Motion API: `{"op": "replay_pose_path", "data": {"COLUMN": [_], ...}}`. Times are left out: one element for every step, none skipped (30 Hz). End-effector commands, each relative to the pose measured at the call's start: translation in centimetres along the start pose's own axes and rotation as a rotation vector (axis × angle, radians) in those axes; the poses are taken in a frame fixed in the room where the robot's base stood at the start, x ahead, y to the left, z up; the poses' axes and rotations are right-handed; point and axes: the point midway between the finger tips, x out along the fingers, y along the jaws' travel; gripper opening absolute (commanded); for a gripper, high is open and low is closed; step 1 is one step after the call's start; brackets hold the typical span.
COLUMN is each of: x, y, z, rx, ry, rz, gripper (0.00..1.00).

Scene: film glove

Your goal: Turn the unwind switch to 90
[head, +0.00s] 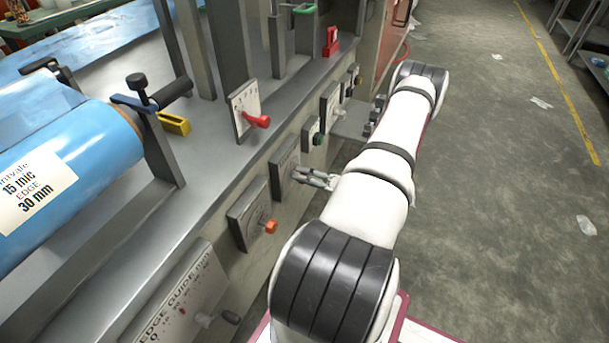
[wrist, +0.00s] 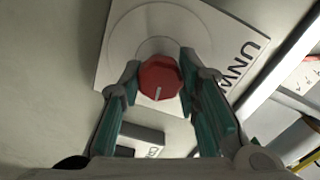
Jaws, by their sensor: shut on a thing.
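The unwind switch is a red faceted knob (wrist: 160,80) with a white pointer line, on a light plate (wrist: 225,45) with partly visible lettering that starts "UNW". In the wrist view the pointer line aims toward the bottom of the picture. My gripper (wrist: 159,82) has its two greenish fingers on either side of the knob and is shut on it. In the head view my gripper (head: 318,179) reaches in front of a grey panel (head: 284,166) on the machine's side; the knob is hidden there. The dial's degree marks cannot be read.
An orange knob (head: 270,227) on a nearby panel and an edge guide panel (head: 180,300) sit at lower left. A red lever (head: 258,121) sticks out above. A green button (head: 318,139) is just beyond. The floor (head: 500,170) at right is mostly clear.

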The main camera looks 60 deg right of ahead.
Motion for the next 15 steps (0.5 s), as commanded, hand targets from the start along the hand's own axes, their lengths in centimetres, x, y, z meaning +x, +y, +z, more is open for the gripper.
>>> {"op": "replay_pose_path", "data": {"x": [-0.01,-0.01,0.00,0.01,0.01,0.02,0.02,0.02,0.02,0.02,0.02,0.01,0.01,0.01,0.01], "y": [0.02,0.02,0.02,0.02,0.03,0.03,0.03,0.04,0.05,0.05,0.06,0.07,0.07,0.08,0.09], "z": [0.02,0.02,0.01,0.01,0.01,0.01,0.01,0.01,0.01,0.00,0.00,0.00,0.00,0.00,0.00], "rx": [0.030,0.046,0.068,0.083,0.096,0.112,0.123,0.133,0.145,0.152,0.158,0.166,0.170,0.174,0.179], "ry": [0.000,-0.001,-0.001,-0.001,-0.001,-0.001,-0.001,-0.001,-0.001,-0.001,-0.001,0.000,0.000,0.000,0.000], "rz": [0.002,0.002,0.002,0.002,0.002,0.001,0.001,0.001,0.001,0.001,0.001,0.001,0.001,0.001,0.001], "gripper": [0.02,0.02,0.02,0.02,0.02,0.02,0.02,0.02,0.02,0.02,0.02,0.02,0.02,0.02,0.02]}}
